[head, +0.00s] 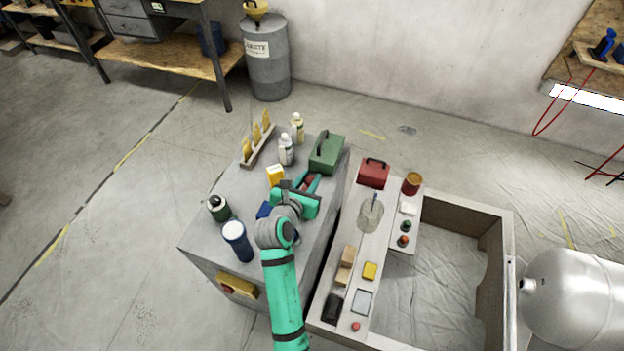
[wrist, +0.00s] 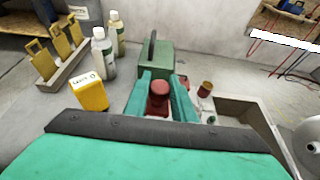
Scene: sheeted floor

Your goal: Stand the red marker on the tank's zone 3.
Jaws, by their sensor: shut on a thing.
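My gripper (head: 309,183) is over the grey cabinet top, near its right edge. In the wrist view its two teal fingers (wrist: 161,92) are shut on the red marker (wrist: 158,98), a dark red piece with a narrower round top. In the head view the marker (head: 308,180) shows only as a small red patch between the fingers. Its lower part is hidden, so I cannot tell whether it touches the cabinet. The silver tank (head: 578,300) lies at the far right of the head view, cut off by the frame edge. I can make out no zone numbers on it.
A green toolbox (head: 326,153) stands just behind my gripper, with a yellow container (head: 275,175) to the left. White bottles (head: 286,150) and a blue cylinder (head: 237,241) share the cabinet. A bench with a red toolbox (head: 373,173) and a walled pit (head: 455,208) lie between cabinet and tank.

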